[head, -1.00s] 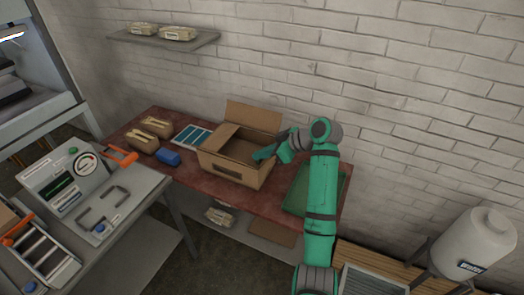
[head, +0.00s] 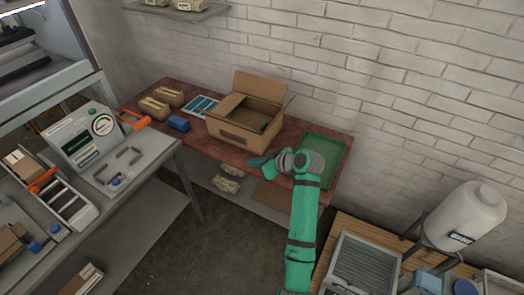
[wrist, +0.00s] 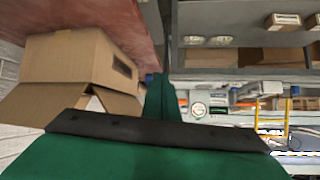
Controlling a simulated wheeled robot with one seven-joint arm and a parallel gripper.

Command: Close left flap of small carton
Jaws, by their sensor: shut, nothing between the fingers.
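The small carton (head: 235,137) is an open cardboard box on the red table. Its back flap (head: 258,86) stands up, tilted back. Its left flap (head: 231,103) shows at the left edge of the opening; I cannot tell its exact angle. The carton also shows in the wrist view (wrist: 72,58), with a flap (wrist: 112,103) sticking out from its lower edge. My gripper (head: 257,162) is shut and empty, in front of the carton's lower right side and apart from it. Its green fingers show together in the wrist view (wrist: 160,98).
A green tray (head: 333,147) lies on the red table right of the carton. A blue block (head: 179,123), a blue-striped sheet (head: 201,104) and tan packages (head: 152,107) lie to its left. A grey bench (head: 145,172) stands at the left. A brick wall is behind.

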